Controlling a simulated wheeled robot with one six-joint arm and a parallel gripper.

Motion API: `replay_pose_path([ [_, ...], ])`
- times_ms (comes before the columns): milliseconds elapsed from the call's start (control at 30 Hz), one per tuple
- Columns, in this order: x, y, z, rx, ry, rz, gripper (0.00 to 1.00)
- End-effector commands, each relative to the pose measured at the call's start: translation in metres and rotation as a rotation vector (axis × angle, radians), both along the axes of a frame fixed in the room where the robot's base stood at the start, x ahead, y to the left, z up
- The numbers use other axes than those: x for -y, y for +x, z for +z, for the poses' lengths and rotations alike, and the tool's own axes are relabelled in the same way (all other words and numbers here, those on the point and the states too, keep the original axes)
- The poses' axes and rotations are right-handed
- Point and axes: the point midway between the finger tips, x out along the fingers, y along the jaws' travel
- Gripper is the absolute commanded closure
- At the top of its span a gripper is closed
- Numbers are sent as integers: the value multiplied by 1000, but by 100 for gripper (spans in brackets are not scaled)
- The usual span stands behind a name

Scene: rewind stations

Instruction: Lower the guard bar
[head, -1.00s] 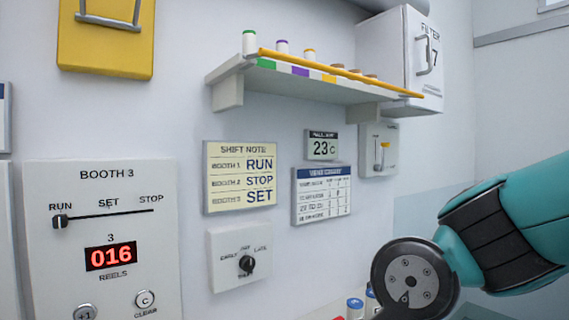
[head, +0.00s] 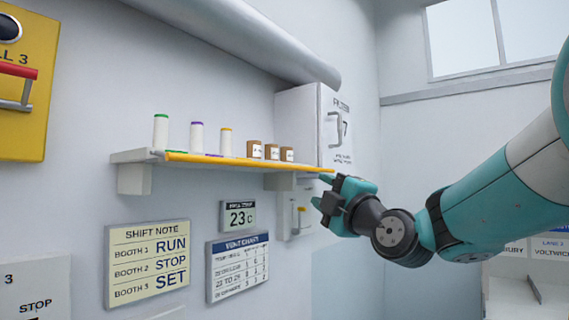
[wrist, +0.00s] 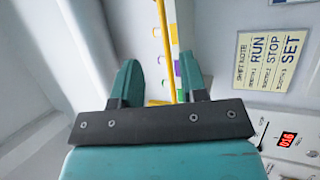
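The guard bar (head: 245,161) is a thin yellow rod along the front edge of the grey shelf (head: 135,180). In the head view it crosses the coloured labels there. My gripper (head: 318,190) is at the bar's right end, with its fingers apart. In the wrist view the bar (wrist: 163,40) runs lengthwise between the two open fingers of my gripper (wrist: 160,68), closer to the right one. I cannot tell whether a finger touches it.
The shift note (head: 147,263) hangs on the wall. Open room lies right of the cabinet.

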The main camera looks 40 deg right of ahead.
Motion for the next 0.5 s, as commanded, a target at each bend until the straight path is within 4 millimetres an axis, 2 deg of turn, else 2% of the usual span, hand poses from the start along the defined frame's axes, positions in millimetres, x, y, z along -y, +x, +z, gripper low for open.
replay_pose_path([
  [267, 0, 21, 0, 0, -9, 7, 60],
  [333, 1, 26, 3, 4, -3, 5, 60],
  [400, 4, 39, 18, -3, 4, 5, 60],
  [500, 5, 57, 24, -4, 4, 6, 60],
])
